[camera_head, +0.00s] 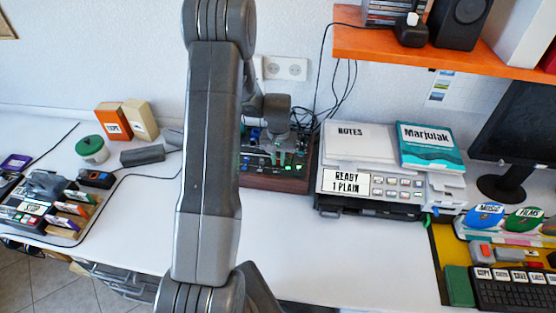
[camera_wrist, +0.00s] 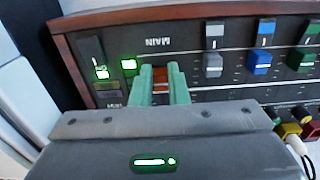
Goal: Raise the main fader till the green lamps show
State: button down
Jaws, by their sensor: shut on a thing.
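The mixer (camera_head: 275,183) has a dark panel with wooden sides and stands against the wall behind my arm; its panel also fills the upper wrist view (camera_wrist: 200,94). The main fader (camera_wrist: 162,77) has a red-brown cap by the upside-down word MAIN. My gripper (camera_wrist: 163,84) has green fingers, one on each side of that cap, and is shut on it. Two green lamps (camera_wrist: 128,65) are lit left of the fader in the wrist view. In the head view my gripper (camera_head: 290,157) is over the mixer, and the fader cap cannot be made out.
Grey, blue and green fader caps (camera_wrist: 259,62) stand right of the main fader, with coloured knobs (camera_wrist: 289,131) near my gripper's body. A printer (camera_head: 370,188) stands right of the mixer. Cables (camera_head: 340,85) hang behind. The desk (camera_head: 330,250) is clear in front.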

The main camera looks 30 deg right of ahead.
jog(key=shift+w+d, duration=0.65)
jog(key=shift+w, duration=0.15)
jog(key=c, duration=1.4)
grip_release()
notch_tip(320, 180, up, 14)
jog(key=b, duration=0.2)
jog(key=shift+f, duration=0.15)
notch_tip(320, 180, down, 13)
jog(key=shift+s+f+p, duration=0.1)
jog(key=shift+f+p, duration=0.1)
jog(key=shift+p, duration=0.65)
jog(key=shift+s+a+f+p, duration=0.15)
jog(key=shift+s+a+p, duration=0.15)
jog(key=shift+s+a, duration=0.4)
